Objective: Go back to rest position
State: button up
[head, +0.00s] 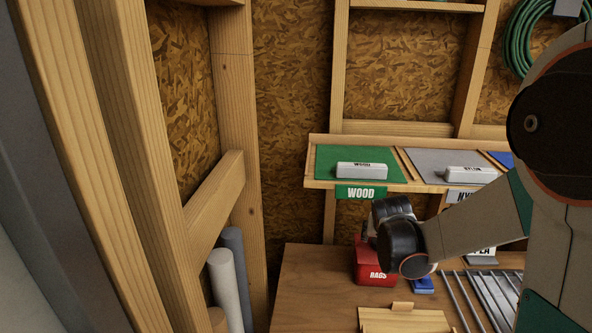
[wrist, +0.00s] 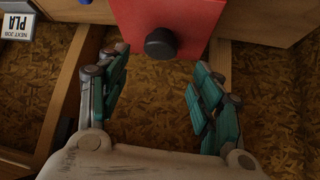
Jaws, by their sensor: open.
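My arm comes in from the right in the head view and ends in a dark wrist (head: 398,240) in front of the shelf and bench. The fingers are hard to make out there. In the wrist view my gripper (wrist: 155,65) is open, with its two teal fingers spread apart and nothing between them. Beyond the fingertips is a red panel (wrist: 190,15) with a dark round knob (wrist: 161,43). A red bin (head: 375,272) marked RAGS stands on the bench, partly hidden by my wrist.
A shelf holds a green WOOD section (head: 325,160) and a grey section (head: 427,160), each with a pale block on it. The wooden bench (head: 310,285) carries a blue item (head: 422,286) and metal rods (head: 465,300). Wall studs and upright rolls (head: 227,280) stand at left.

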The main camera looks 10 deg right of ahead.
jog(key=s+a+r+n+y+b, duration=0.1)
jog(key=s+a+r+n+b, duration=0.1)
jog(key=s+a, duration=0.6)
jog(key=s+a+r+n+y+b, duration=0.2)
jog(key=s+a, duration=0.7)
jog(key=s, duration=0.9)
jog(key=shift+s+r+n+y, duration=0.2)
jog(key=shift+r+n+y, duration=0.1)
jog(key=shift+r+n, duration=0.4)
